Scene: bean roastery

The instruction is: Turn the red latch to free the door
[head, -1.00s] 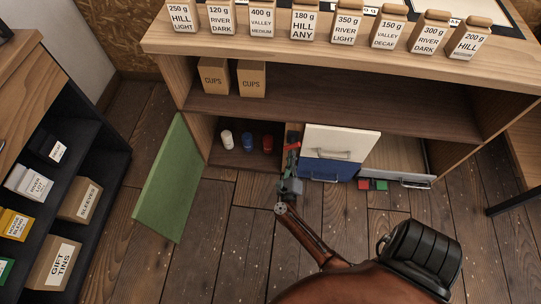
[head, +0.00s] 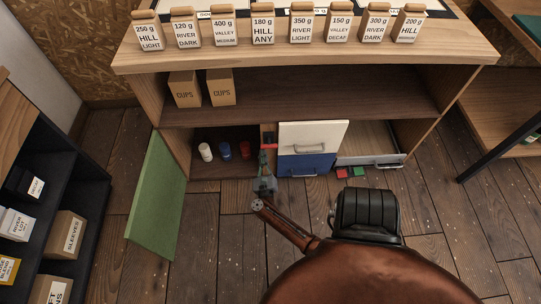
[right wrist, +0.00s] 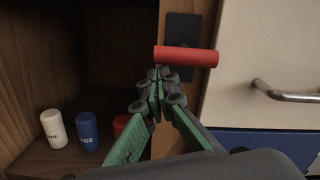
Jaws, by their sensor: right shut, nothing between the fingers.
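The red latch (right wrist: 186,56) is a short red bar lying level on a black plate (right wrist: 183,28), fixed to the wooden upright. Its right end reaches over the left edge of a cream door front (right wrist: 262,60) with a metal handle. The latch is small in the head view (head: 269,141). My right gripper (right wrist: 157,73), with green-sided fingers, is shut and empty. Its tips are just below the latch's left end; I cannot tell whether they touch it. In the head view the right gripper (head: 264,160) partly covers the upright. My left gripper is not in view.
White (head: 205,152), blue (head: 225,151) and red (head: 245,150) canisters stand in the open compartment to the left. A green door (head: 155,195) hangs open. A blue front (head: 305,165) is below the cream one. An open drawer (head: 370,160) is on the right.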

